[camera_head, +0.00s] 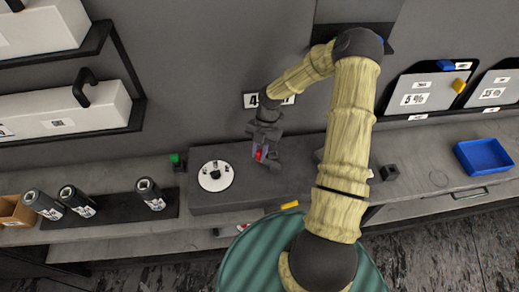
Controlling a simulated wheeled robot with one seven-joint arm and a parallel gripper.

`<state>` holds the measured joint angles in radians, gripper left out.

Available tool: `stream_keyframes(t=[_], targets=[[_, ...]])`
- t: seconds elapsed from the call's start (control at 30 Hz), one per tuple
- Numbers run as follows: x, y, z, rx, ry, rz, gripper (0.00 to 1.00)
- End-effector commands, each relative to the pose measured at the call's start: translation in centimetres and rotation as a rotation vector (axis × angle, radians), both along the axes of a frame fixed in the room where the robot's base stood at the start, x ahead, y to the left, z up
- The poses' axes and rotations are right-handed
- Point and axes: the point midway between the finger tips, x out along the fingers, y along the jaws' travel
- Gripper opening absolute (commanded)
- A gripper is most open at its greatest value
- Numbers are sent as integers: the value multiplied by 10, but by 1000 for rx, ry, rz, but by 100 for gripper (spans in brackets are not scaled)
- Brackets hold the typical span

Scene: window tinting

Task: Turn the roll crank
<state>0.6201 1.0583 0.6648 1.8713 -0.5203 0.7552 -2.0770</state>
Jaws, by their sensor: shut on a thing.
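My gripper (262,152) is over the dark grey block (235,200) in the middle of the bench, pointing down. It is shut on a small red piece (259,154), which looks like the crank's handle; the view is too small to be sure. A dark part beside the fingers may be gripper or crank, and I cannot tell which. The roll itself cannot be made out.
Several black cylinders with white labels (150,194) stand on a dark mat at left. A small green-topped block (175,160) is left of the disc. A yellow piece (289,205) lies at the front edge. A blue tray (484,156) is at right. Shelves with white boxes (62,108) hang upper left.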

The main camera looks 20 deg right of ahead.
Motion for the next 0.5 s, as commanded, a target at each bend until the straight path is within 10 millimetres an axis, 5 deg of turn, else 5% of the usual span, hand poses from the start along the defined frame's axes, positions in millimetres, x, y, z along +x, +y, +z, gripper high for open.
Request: stream_keyframes(t=[0.5], targets=[[-1, 4, 2, 1, -5, 62, 0]])
